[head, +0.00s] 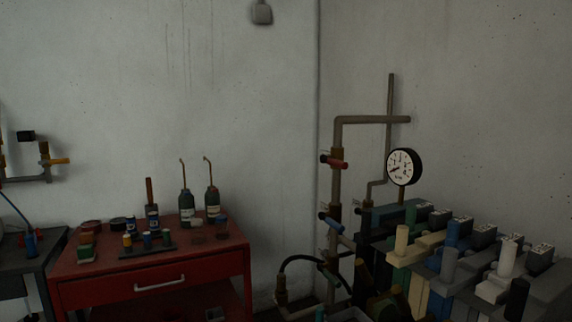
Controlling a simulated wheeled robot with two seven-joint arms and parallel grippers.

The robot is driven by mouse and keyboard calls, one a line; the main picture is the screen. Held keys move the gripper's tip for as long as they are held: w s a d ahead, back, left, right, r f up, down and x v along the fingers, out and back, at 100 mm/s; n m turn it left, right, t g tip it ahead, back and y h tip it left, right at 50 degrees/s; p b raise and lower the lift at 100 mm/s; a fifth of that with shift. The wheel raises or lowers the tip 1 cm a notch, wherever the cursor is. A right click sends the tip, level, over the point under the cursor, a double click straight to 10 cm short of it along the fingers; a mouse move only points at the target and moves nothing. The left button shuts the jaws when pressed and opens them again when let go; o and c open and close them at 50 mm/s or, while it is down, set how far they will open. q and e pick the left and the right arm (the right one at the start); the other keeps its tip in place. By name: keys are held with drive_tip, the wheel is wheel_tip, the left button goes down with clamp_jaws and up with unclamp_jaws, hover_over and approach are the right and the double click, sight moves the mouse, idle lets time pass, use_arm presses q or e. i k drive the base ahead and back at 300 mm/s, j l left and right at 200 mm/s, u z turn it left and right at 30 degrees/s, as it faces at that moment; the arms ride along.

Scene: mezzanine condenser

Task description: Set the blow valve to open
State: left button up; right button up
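Several valves show on pipes, and I cannot tell which one is the blow valve. A red-handled valve (335,162) sits on the upright pipe in the corner, its handle roughly level. A blue-handled valve (330,223) sits below it, its handle tilted down to the right. Another valve with a blue-green handle (328,274) is lower, partly in shadow. A yellow-handled valve (56,161) is on wall pipework at the far left. No label is readable. Neither of my grippers is in view.
A round gauge (404,167) stands right of the corner pipe (337,190). A bank of coloured blocks (470,250) fills the lower right. A red cabinet (150,280) with bottles and small items stands left. A dark bench (30,262) is at the far left.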

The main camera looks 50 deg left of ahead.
sight(336, 225)
drive_tip(key=u, duration=1.25)
